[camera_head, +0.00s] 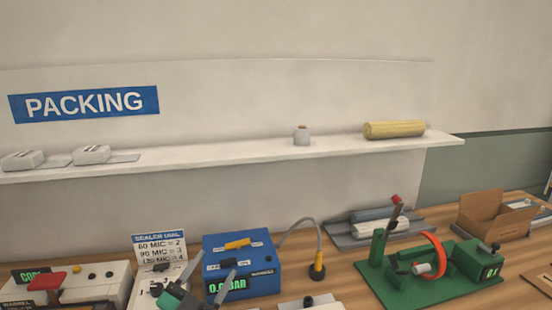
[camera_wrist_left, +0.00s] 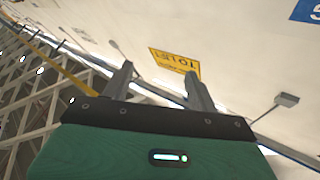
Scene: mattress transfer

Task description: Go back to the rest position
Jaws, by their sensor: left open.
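My left gripper (camera_head: 203,281) shows low in the head view, in front of the white sealer unit and the blue box. Its green body and dark palm are partly cut off by the bottom edge. In the left wrist view the two grey fingers of my left gripper (camera_wrist_left: 158,82) stand apart with nothing between them. My right gripper is in neither view.
A blue box (camera_head: 262,268) with a digital display stands behind the gripper. A white sealer unit (camera_head: 115,285), a green machine (camera_head: 465,262) and an open cardboard box (camera_head: 490,215) are on the wooden bench. A white shelf (camera_head: 230,154) runs above.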

